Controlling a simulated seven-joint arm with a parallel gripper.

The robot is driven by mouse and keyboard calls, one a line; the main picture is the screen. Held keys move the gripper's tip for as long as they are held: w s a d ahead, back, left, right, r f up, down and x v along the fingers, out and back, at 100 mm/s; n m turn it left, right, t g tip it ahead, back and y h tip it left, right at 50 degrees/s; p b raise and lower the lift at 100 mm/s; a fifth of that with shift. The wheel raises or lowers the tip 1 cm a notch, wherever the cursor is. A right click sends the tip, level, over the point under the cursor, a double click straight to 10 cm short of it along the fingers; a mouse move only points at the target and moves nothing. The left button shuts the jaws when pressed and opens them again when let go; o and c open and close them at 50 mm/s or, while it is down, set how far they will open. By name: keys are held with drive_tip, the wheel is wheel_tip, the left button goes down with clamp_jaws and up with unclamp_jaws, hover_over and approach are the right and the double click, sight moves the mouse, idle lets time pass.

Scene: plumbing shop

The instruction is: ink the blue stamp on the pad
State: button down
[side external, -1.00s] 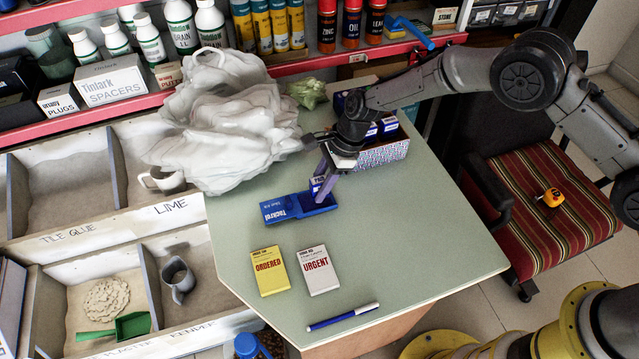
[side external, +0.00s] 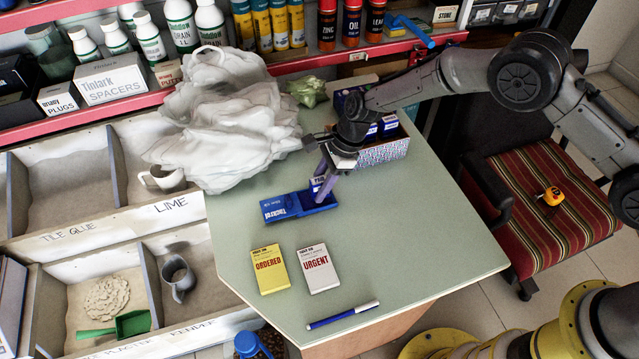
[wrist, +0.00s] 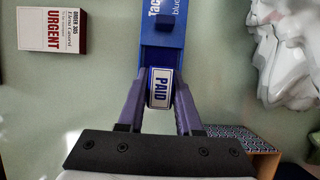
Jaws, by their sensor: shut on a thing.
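The blue stamp, with a white label reading PAID, is upright between my gripper's fingers; the label shows in the wrist view (wrist: 160,88) and partly in the side view (side external: 317,183). My gripper (side external: 320,195) is shut on the stamp, pointing down over the near part of the ink pad. The blue ink pad (side external: 275,210) lies open on the green table; its lettered part also shows in the wrist view (wrist: 160,38). The stamp is over the pad's right-hand well in the side view. Its underside is hidden, so I cannot tell whether it touches the ink.
A yellow ORDERED box (side external: 269,269) and a white URGENT box (side external: 317,268) lie in front of the pad, with a blue marker (side external: 342,315) nearer the edge. A patterned box (side external: 385,153) holding blue items stands behind right. A crumpled white bag (side external: 225,125) stands behind left.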

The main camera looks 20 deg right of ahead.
drive_tip(key=shift+f, duration=0.45)
idle(0.8)
drive_tip(key=shift+r, duration=0.15)
drive_tip(key=shift+r, duration=3)
